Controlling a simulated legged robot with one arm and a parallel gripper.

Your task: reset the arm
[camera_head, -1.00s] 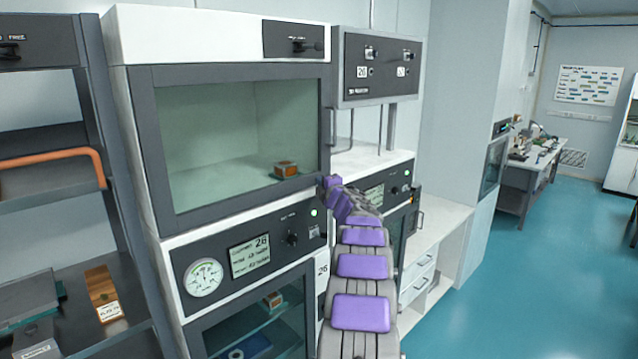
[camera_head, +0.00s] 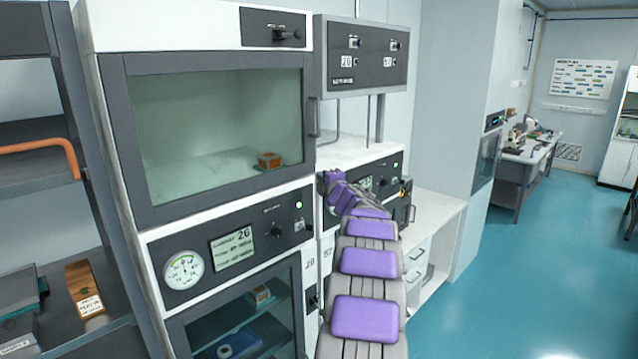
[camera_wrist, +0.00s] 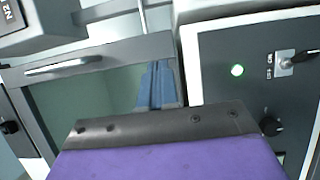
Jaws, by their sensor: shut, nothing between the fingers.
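My arm reaches forward from the bottom middle of the head view, grey with purple pads. Its end, my gripper (camera_head: 326,182), is in front of the gap between the left cabinet (camera_head: 126,160) and the unit to its right. In the wrist view the blue-grey fingers of my gripper (camera_wrist: 157,82) are together and empty, beyond a dark edge and a purple pad. In that view a panel with a green light is at right and a door with a bar handle at left. I cannot tell if the gripper touches the cabinet.
The left cabinet's glass door is shut, with a small orange-brown block (camera_head: 268,160) inside. A shelf rack (camera_head: 95,345) with an orange handle stands at left. A white bench (camera_head: 440,209) lies beyond my arm. The teal floor (camera_head: 500,290) at right is clear.

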